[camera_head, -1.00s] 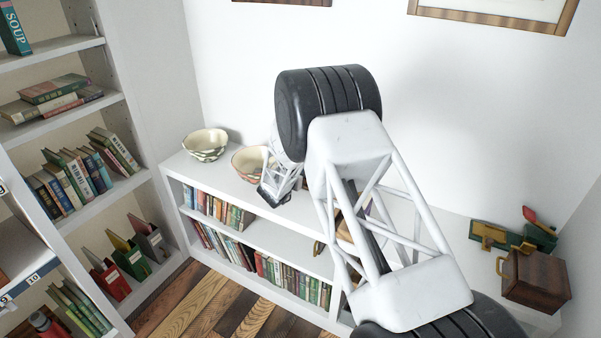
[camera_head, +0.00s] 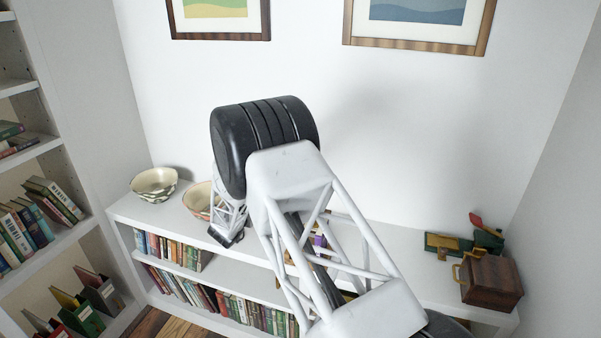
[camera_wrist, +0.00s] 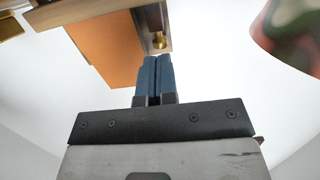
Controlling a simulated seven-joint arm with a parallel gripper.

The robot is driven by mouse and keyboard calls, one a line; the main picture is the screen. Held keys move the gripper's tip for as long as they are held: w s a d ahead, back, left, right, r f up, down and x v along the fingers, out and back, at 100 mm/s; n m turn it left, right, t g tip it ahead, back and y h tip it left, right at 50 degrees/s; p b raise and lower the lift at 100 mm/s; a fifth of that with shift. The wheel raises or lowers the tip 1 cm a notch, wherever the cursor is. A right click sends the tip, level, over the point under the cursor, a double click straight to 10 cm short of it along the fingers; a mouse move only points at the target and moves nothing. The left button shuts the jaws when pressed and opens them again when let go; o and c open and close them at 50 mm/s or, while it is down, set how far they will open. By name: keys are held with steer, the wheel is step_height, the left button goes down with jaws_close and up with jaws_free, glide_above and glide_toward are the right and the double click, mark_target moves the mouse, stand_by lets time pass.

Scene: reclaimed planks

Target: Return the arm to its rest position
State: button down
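My arm crosses the middle of the head view, reaching over a white low bookcase (camera_head: 400,242). My gripper (camera_head: 228,238) hangs low over the bookcase top, to the right of the second bowl, partly covered by my own arm. In the wrist view, my gripper's two blue fingers (camera_wrist: 152,75) lie side by side, with only a thin dark line between them. I see nothing held in them.
A cream bowl (camera_head: 153,183) and a reddish bowl (camera_head: 197,200) stand left of my gripper. A brown wooden box (camera_head: 491,281) and green items (camera_head: 488,238) sit at the right end. An orange panel (camera_wrist: 106,48) shows beyond the fingers. Framed pictures (camera_head: 418,46) hang above.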

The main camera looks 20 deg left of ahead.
steer(key=shift+r, duration=0.1)
